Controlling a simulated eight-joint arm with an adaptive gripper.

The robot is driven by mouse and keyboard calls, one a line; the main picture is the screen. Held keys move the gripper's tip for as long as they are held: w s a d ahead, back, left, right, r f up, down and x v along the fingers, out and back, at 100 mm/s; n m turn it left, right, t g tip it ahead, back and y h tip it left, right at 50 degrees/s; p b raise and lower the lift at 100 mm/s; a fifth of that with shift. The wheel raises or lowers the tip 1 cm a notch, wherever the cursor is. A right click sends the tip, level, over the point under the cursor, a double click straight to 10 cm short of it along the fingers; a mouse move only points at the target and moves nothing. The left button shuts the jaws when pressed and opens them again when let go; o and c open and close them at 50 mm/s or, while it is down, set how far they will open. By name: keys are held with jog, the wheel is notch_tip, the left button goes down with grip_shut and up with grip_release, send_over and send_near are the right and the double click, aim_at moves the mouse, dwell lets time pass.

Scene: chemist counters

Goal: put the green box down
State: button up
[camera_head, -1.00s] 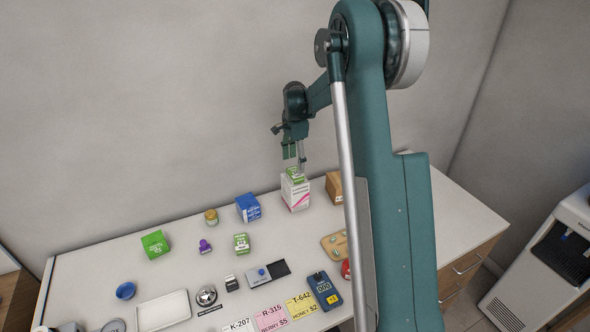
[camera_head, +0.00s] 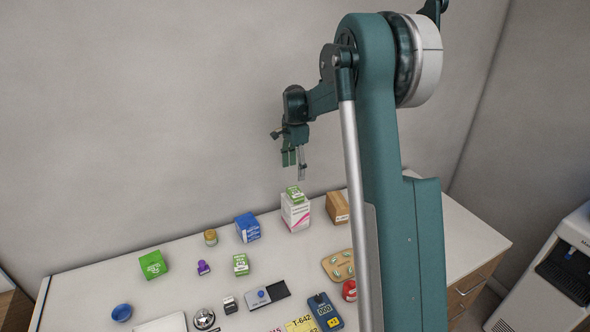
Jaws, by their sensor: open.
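A small green box (camera_head: 295,193) with white markings rests on top of a white and pink carton (camera_head: 295,214) toward the back of the counter. My gripper (camera_head: 294,171) is open and empty, above the small green box with a narrow gap between them. A larger green box (camera_head: 153,265) sits tilted in view at the left of the counter. A green and white box (camera_head: 241,265) stands near the middle.
A blue box (camera_head: 248,227) stands left of the carton and a brown box (camera_head: 337,207) right of it. A yellow-lidded jar (camera_head: 210,237), purple item (camera_head: 203,268) and card terminal (camera_head: 325,312) are also on the white counter (camera_head: 105,283). My arm hides part of its right side.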

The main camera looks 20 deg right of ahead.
jog(key=s+a+r+n+t, duration=0.1)
jog(key=s+a+r+n, duration=0.3)
jog(key=s, duration=0.3)
jog(key=s+a+r+n+t, duration=0.1)
jog(key=s+a+r+n, duration=0.1)
jog(key=s+a+r, duration=0.4)
jog(key=s+a+r+n+t, duration=0.1)
jog(key=s+a+r+n, duration=0.15)
jog(key=s+r, duration=0.45)
jog(key=s+a+f+n+t, duration=0.1)
jog(key=s+a+f+n, duration=0.1)
jog(key=s, duration=0.7)
jog(key=s+a+f+n+t, duration=0.1)
jog(key=s+a+f+n, duration=0.2)
jog(key=s, duration=0.6)
jog(key=s+a+f+n+t, duration=0.2)
jog(key=s+a+n, duration=0.2)
jog(key=s, duration=0.5)
jog(key=shift+a+f, duration=0.2)
jog(key=shift+a, duration=0.05)
